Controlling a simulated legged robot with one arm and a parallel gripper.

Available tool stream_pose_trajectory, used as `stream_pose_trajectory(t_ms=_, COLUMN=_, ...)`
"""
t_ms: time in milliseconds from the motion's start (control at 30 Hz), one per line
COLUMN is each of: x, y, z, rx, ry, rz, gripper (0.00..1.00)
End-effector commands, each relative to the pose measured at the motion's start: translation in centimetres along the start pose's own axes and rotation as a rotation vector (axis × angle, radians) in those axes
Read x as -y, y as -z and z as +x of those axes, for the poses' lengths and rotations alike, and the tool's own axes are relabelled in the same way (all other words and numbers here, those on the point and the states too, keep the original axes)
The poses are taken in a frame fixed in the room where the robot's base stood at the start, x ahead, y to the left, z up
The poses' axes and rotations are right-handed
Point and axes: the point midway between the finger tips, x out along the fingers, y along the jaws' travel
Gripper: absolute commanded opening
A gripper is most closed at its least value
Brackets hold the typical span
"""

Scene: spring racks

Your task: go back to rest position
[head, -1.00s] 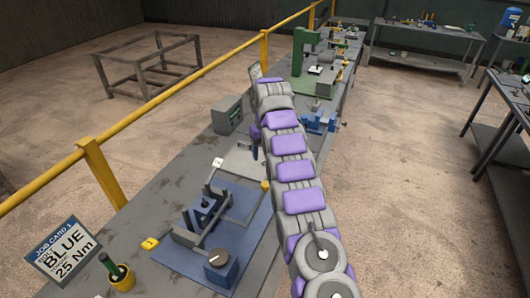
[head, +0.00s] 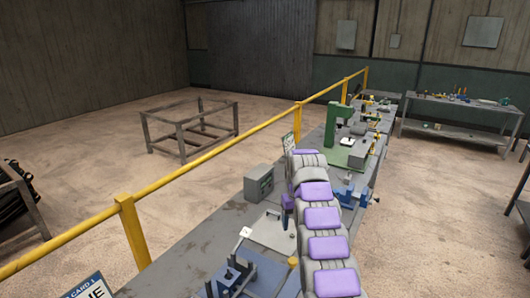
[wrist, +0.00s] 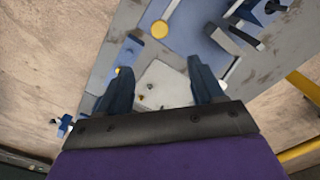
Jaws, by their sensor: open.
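My gripper (wrist: 162,88) shows in the wrist view with its two dark blue fingers spread wide apart and nothing between them. It hangs above the workbench, over a pale plate (wrist: 165,82) with a few small bits on it. In the head view my purple and grey arm stretches forward over the bench and hides part of it. The gripper's fingers cannot be made out in the head view.
The long grey workbench (head: 196,254) carries a blue fixture (head: 238,274), a grey-green box (head: 259,183) and a green press (head: 335,135). A yellow railing (head: 215,154) runs along its left side. An empty metal frame table (head: 190,127) stands beyond the railing. Open floor lies to the right.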

Motion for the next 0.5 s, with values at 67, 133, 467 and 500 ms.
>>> stream_pose_trajectory(t_ms=67, x=0.1, y=-0.6, z=-1.1, rx=-0.003, ry=-0.001, rz=0.005, gripper=0.67)
stream_pose_trajectory(t_ms=133, x=0.3, y=-1.4, z=-1.8, rx=0.005, ry=0.0, rz=0.01, gripper=0.67)
stream_pose_trajectory(t_ms=467, x=1.1, y=-5.7, z=-5.5, rx=0.023, ry=0.002, rz=0.037, gripper=0.67)
stream_pose_trajectory(t_ms=500, x=1.2, y=-6.4, z=-5.8, rx=0.027, ry=0.002, rz=0.04, gripper=0.67)
